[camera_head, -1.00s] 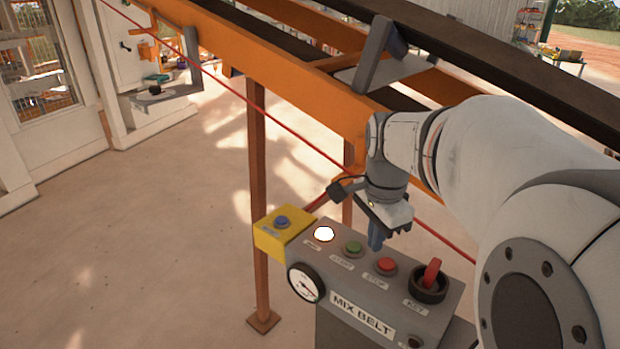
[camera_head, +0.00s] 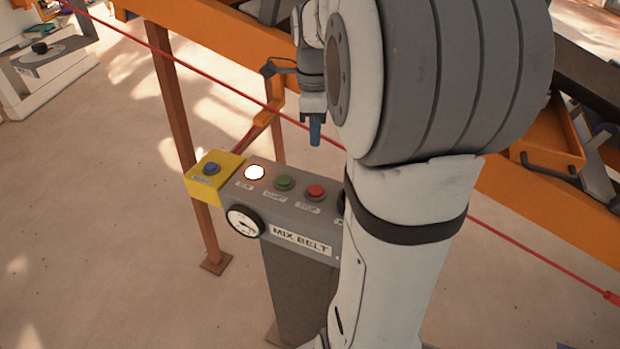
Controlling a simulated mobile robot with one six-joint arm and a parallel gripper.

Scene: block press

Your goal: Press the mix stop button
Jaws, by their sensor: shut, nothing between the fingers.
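The mix belt control panel (camera_head: 262,206) is a grey box on a pedestal, with a "MIX BELT" label on its front. The red stop button (camera_head: 316,191) is on its top, with a "STOP" label below it. The green start button (camera_head: 284,182) is left of it, and a lit white lamp (camera_head: 254,172) is further left. My gripper (camera_head: 315,142) is shut and empty, its blue fingertips pointing down. In the picture it is above the red button with a visible gap. My arm hides the right part of the panel.
A yellow box with a blue button (camera_head: 211,168) is at the panel's left end. A round gauge (camera_head: 244,221) is on the front. A red cord (camera_head: 180,62) runs diagonally behind, before the orange conveyor frame (camera_head: 205,40). Floor at left is clear.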

